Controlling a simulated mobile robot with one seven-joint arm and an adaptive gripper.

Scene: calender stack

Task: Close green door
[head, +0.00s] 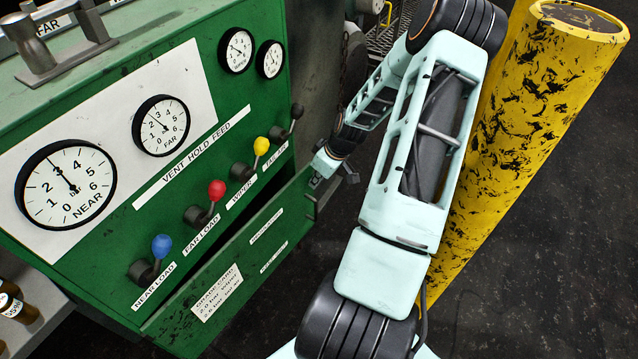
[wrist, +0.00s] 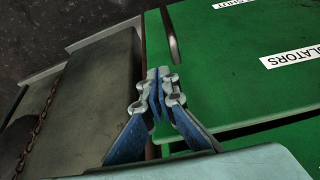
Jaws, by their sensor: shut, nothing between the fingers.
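The green door (head: 232,262) is the lower front panel of the green cabinet, with white labels including a grade card. It stands ajar, with a dark gap along its upper edge in the head view. In the wrist view a green panel (wrist: 225,85) with white labels fills the right side, and a dark gap runs below it. My gripper (wrist: 160,80) is shut and empty, its blue fingers together over the panel's left edge. I cannot tell whether they touch it. In the head view my gripper (head: 317,181) is at the door's right end, its fingertips hard to make out.
Above the door, levers with blue (head: 161,246), red (head: 216,190) and yellow (head: 261,146) knobs stick out below several gauges. A yellow post (head: 540,110) stands close behind my arm. Bottles (head: 17,303) stand at lower left. Dark floor (head: 560,270) at lower right is clear.

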